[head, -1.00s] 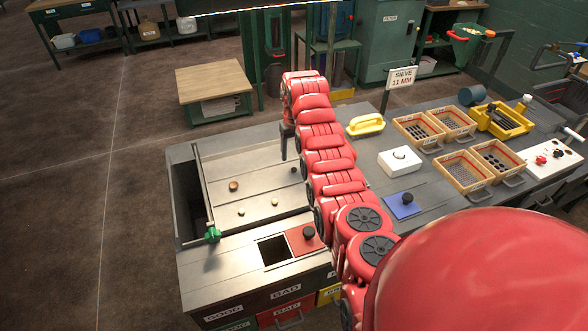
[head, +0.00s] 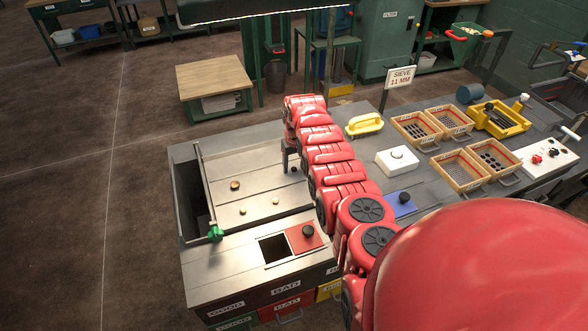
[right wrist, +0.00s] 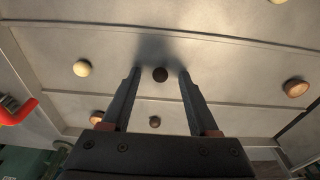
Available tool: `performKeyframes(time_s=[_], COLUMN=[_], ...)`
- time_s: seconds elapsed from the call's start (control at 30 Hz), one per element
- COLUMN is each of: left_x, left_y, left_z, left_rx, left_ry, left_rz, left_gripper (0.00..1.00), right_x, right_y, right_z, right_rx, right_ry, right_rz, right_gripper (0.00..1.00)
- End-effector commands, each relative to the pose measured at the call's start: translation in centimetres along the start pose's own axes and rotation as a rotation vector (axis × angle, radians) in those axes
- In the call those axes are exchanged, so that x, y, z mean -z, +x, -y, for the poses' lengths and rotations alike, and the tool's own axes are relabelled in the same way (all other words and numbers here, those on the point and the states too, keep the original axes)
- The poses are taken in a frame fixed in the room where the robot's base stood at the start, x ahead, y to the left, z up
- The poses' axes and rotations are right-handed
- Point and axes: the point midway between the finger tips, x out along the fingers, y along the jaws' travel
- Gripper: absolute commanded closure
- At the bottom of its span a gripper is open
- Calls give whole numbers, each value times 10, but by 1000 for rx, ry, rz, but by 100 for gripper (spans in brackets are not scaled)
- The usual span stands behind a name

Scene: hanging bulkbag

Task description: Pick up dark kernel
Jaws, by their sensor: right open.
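In the right wrist view a small, round dark kernel (right wrist: 160,74) lies on the grey metal tray, between the fingertips and apart from both. My right gripper (right wrist: 158,72) is open and empty, pointing down at the tray. A second greyish-dark piece (right wrist: 155,122) shows between the fingers, closer to the gripper body. In the head view my right gripper (head: 286,168) hangs over the tray's far right part, partly hidden by its arm. One dark piece (head: 293,169) shows beside it; I cannot tell which of the two it is. My left gripper is not in view.
Pale kernels (head: 242,211) and a brown kernel (head: 235,185) lie left and nearer on the tray (head: 222,168). A square opening (head: 273,249) and a red plate with a black knob (head: 304,238) are in front. Sieve boxes (head: 416,129) stand on the right.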

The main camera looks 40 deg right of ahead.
Motion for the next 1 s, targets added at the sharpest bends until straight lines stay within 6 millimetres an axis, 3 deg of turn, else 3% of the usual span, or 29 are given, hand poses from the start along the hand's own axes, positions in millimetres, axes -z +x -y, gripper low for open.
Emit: performKeyframes(time_s=[0.03, 0.33, 1.0], left_x=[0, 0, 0], left_y=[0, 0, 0], left_z=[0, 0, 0], left_rx=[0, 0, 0], left_ry=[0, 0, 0], left_rz=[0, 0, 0], left_gripper=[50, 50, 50], right_x=[0, 0, 0], right_y=[0, 0, 0], right_z=[0, 0, 0], right_rx=[0, 0, 0], right_ry=[0, 0, 0], right_rz=[0, 1, 1], right_gripper=[45, 99, 100])
